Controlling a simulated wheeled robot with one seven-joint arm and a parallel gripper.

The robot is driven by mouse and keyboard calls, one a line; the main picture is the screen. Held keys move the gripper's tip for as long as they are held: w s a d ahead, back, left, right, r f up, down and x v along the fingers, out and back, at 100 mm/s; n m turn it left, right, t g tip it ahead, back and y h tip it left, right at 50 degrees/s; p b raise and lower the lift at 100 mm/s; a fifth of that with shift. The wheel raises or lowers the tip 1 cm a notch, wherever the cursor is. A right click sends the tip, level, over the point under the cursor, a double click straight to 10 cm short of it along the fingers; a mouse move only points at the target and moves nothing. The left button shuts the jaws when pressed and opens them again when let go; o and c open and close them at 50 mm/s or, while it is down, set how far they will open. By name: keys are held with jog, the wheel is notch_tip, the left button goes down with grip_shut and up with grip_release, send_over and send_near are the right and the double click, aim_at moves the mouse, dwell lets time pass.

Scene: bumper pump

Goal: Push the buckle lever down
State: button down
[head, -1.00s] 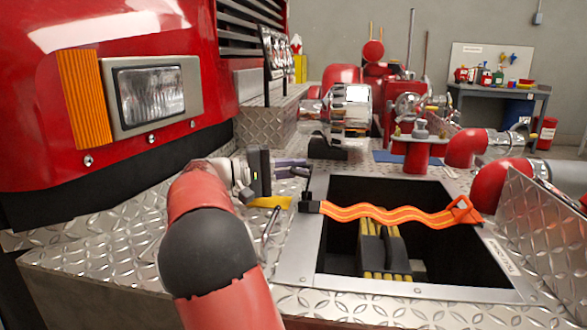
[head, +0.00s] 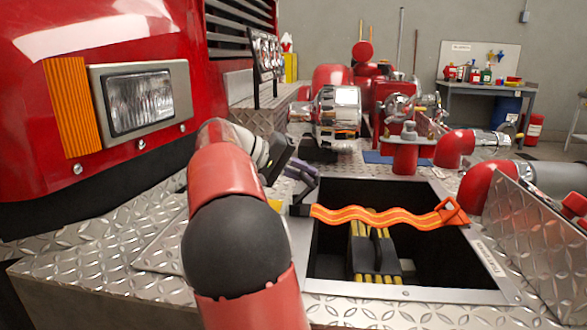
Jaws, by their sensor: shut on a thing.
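The orange strap (head: 385,217) lies wavy across the dark open compartment, with an orange ring-like end at its right. Its black buckle (head: 299,210) sits at the compartment's left rim. My gripper (head: 306,187) is directly above the buckle, reaching in from the left, with its dark purple-grey fingers low over it. The fingers are shut on the buckle lever, which is mostly hidden by them. My red and black arm covers the deck to the left of the buckle.
The compartment (head: 470,262) holds a black and yellow bundle (head: 374,255). The red truck body (head: 60,160) with a headlight (head: 140,100) is close on the left. Red pipes (head: 478,187) and a tread-plate panel (head: 520,240) stand on the right.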

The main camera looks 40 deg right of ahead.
aim_at(317, 181)
jog(key=s+d+t+y, duration=0.1)
jog(key=s+d+f+m+t+y, duration=0.1)
jog(key=y, duration=0.1)
jog(key=shift+s+f+t+p, duration=0.1)
jog(key=shift+s+t+p, duration=0.15)
jog(key=shift+t+p, duration=0.15)
jog(key=f+t+y, duration=0.1)
jog(key=s+d+f+m+t+y, duration=0.1)
jog(key=shift+s+d+t+y, duration=0.15)
jog(key=shift+t+y, duration=0.15)
jog(key=shift+s+d+f, duration=0.1)
jog(key=shift+s+f, duration=0.05)
jog(key=shift+f, duration=0.3)
jog(key=c, duration=1.8)
grip_release()
jog(key=shift+o, duration=0.2)
jog(key=shift+p+v, duration=0.45)
jog(key=shift+v, duration=3.45)
jog(key=shift+d, duration=0.15)
